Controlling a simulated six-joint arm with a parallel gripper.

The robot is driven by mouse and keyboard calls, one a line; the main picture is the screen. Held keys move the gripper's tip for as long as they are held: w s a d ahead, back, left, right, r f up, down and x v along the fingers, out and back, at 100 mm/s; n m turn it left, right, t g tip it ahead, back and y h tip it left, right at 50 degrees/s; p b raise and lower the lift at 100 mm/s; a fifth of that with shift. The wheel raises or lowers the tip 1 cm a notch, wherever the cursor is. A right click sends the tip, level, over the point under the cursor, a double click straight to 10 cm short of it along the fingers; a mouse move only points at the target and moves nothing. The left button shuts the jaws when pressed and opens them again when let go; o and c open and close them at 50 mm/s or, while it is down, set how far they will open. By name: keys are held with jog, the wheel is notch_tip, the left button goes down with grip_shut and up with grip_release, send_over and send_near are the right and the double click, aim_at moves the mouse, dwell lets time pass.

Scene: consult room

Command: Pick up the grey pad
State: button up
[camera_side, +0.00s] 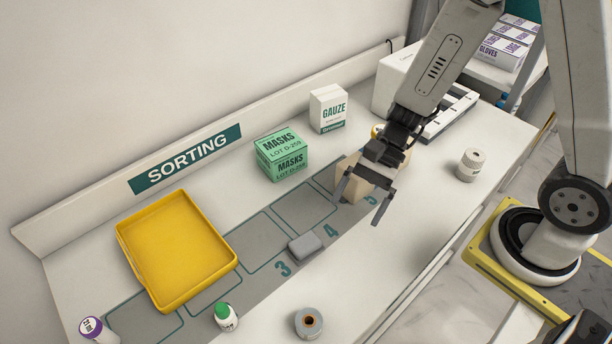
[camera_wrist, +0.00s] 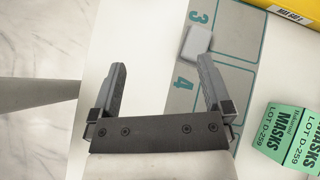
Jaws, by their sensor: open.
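The grey pad (camera_side: 305,247) is a small rounded block lying on the grey sorting strip, between the printed numbers 3 and 4. In the wrist view the grey pad (camera_wrist: 196,44) shows just beyond the tip of the right-hand finger. My gripper (camera_side: 361,207) is open and empty, above the counter to the right of the pad and apart from it.
A yellow tray (camera_side: 231,256) stands left of the pad. A beige block (camera_side: 351,188) is close behind my gripper. A green-capped bottle (camera_side: 226,318) and a grey roll (camera_side: 309,325) stand near the front.

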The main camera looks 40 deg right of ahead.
jog(key=w+m+t+y, duration=0.1)
jog(key=m, duration=0.1)
jog(key=w+a+m+t+y, duration=0.1)
jog(key=w, duration=0.1)
jog(key=w+a+m+t+y, duration=0.1)
jog(key=m, duration=0.1)
jog(key=shift+w+a+r+m+y, duration=0.25)
jog(key=shift+w+r+m+y, duration=0.05)
jog(key=shift+w+y, duration=0.1)
send_near(296, 248)
jog(key=shift+x, duration=1.65)
jog(key=shift+a, duration=0.2)
jog(key=shift+x, duration=2.8)
